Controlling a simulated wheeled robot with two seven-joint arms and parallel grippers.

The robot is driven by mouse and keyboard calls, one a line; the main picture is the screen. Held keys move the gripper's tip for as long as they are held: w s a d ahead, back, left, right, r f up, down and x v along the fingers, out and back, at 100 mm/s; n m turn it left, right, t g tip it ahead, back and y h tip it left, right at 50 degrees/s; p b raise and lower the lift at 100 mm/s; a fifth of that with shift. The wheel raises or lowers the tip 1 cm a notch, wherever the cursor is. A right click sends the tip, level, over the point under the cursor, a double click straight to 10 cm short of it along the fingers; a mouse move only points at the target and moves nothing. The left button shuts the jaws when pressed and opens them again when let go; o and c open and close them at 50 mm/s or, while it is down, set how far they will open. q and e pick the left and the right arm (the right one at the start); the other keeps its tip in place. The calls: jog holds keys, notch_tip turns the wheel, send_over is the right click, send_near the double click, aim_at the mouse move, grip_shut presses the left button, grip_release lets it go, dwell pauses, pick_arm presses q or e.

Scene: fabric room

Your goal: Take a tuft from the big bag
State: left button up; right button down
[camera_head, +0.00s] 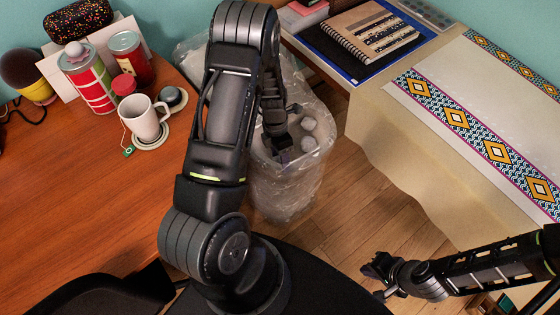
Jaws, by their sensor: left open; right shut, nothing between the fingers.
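The big bag (283,190) is a translucent plastic sack standing on the floor between the two tables. Several pale round tufts (309,124) show inside its open top. My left arm reaches over the bag from above, and its gripper (284,156) points down at the bag's mouth, open, just left of the visible tufts. Part of the bag is hidden behind my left arm. My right gripper (370,270) is shut and empty, low at the right, well apart from the bag.
The wooden table (60,200) at left carries a white mug (146,117), a striped canister (88,78) and other containers. The cloth-covered table (370,130) at right holds a spiral notebook (370,35) and a patterned band (480,140). Bare floor (350,220) lies between them.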

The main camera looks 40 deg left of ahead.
dwell(0.5)
pick_arm(q)
jog(key=c, duration=0.5)
